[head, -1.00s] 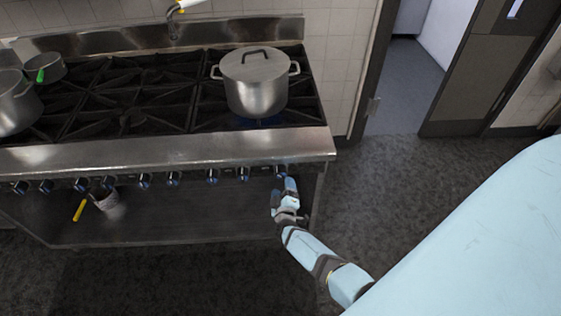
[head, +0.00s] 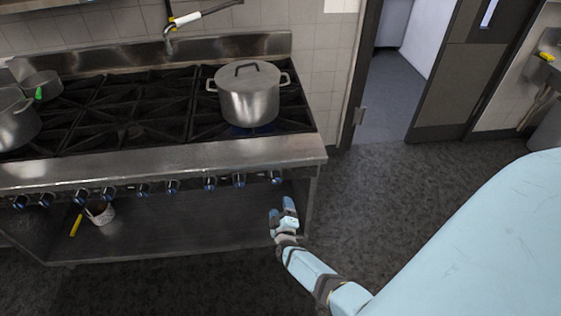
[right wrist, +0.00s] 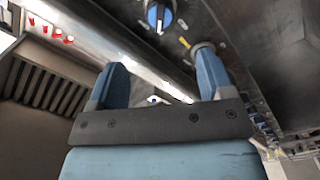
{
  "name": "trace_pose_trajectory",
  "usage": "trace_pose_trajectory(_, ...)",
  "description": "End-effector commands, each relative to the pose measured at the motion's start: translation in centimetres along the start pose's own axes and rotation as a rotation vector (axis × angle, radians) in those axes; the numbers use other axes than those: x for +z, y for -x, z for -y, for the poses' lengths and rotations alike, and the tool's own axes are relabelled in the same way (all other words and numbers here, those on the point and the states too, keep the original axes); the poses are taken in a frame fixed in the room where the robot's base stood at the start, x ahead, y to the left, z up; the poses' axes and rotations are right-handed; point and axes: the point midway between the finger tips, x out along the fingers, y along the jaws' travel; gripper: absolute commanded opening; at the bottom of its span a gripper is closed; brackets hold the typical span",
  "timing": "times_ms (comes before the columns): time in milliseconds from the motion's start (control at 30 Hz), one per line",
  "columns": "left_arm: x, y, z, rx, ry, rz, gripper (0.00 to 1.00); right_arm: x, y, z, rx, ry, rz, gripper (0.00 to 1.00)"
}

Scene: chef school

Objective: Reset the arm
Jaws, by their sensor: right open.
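My right gripper (head: 283,210) is in front of the right end of the stove (head: 160,163), below its row of knobs. In the right wrist view its two blue fingers (right wrist: 160,85) stand apart with nothing between them. A stove knob (right wrist: 159,14) shows beyond the fingers in that view. My right arm reaches up from the lower right in the head view. My left gripper does not show in any view.
A lidded steel pot (head: 249,97) stands on the right rear burners. Other pots (head: 15,122) stand at the left. A small container (head: 101,212) lies on the lower shelf. Dark floor (head: 400,190) is open to the right, leading to a doorway (head: 393,90).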

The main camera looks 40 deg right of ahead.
Motion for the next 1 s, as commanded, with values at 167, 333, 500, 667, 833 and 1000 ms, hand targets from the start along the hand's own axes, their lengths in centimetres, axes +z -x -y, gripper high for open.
trace_pose_trajectory(167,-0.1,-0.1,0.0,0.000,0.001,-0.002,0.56,0.0,0.0,0.0,0.000,0.000,0.000,0.74)
trace_pose_trajectory(333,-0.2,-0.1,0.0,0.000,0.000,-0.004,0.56,0.0,0.0,0.0,0.000,0.000,0.000,0.74)
trace_pose_trajectory(500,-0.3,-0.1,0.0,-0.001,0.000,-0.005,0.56,-0.2,0.6,-0.1,-0.029,-0.025,-0.028,0.74)
trace_pose_trajectory(667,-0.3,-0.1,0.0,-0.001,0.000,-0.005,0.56,-1.8,4.3,-0.4,-0.209,-0.169,-0.141,0.74)
trace_pose_trajectory(833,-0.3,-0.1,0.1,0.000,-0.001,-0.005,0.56,-5.1,13.2,-1.1,-0.550,-0.376,-0.178,0.74)
trace_pose_trajectory(1000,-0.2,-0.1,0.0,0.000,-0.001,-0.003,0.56,-8.0,22.5,-3.3,-0.817,-0.535,-0.053,0.74)
